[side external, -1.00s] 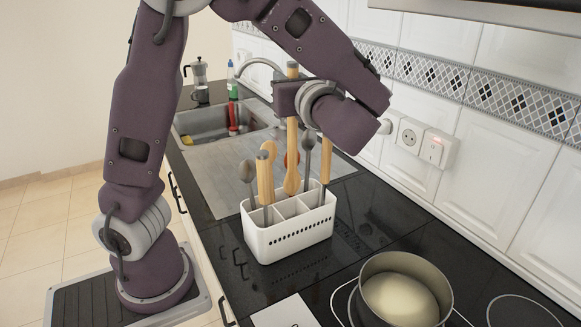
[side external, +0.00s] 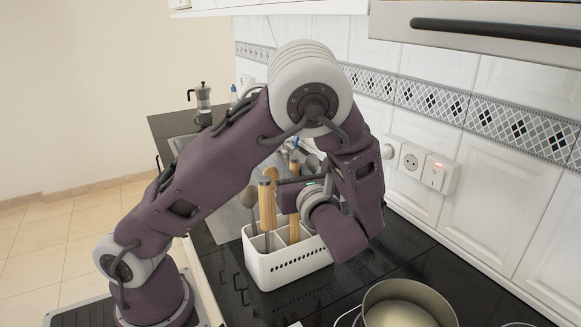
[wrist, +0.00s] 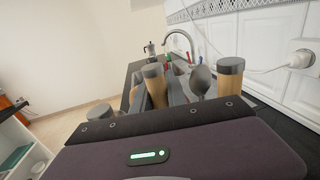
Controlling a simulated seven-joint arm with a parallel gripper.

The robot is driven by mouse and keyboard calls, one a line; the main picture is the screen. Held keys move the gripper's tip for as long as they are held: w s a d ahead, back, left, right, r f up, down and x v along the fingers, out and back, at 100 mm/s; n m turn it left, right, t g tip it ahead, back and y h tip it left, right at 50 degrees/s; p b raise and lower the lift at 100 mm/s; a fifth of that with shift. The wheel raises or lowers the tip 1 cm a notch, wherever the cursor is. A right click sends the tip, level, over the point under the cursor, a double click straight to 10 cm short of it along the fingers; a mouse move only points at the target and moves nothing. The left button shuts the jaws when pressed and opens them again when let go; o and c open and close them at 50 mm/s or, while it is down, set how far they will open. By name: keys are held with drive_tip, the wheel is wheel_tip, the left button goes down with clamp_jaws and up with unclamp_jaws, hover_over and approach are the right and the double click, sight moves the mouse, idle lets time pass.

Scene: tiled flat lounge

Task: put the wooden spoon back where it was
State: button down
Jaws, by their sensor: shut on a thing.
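My gripper (side external: 290,194) is shut on the wooden spoon (side external: 294,230), which it holds roughly upright, grey-capped end up. The spoon's lower part goes down into the white divided utensil caddy (side external: 284,274). Its bowl is hidden, and I cannot tell whether it touches the caddy floor. In the wrist view, a grey-capped wooden handle (wrist: 154,84) stands at the middle, just past my gripper's dark edge; it appears to be the held spoon. My wrist hides the caddy's right part in the side view.
Another capped wooden handle (side external: 267,205) and a grey spoon (side external: 249,198) stand in the caddy's left part. A capped handle (wrist: 229,78) stands at the right in the wrist view. A pot (side external: 405,306) is close on the right. A moka pot (side external: 203,98) stands beyond the sink.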

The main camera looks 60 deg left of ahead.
drive_tip(key=c, duration=1.3)
unclamp_jaws()
drive_tip(key=shift+r, duration=0.1)
drive_tip(key=d, duration=0.4)
drive_tip(key=s+d, duration=0.1)
drive_tip(key=d, duration=0.3)
drive_tip(key=s+d, duration=0.1)
drive_tip(key=d, duration=0.2)
drive_tip(key=shift+s+d, duration=0.2)
drive_tip(key=shift+d, duration=0.2)
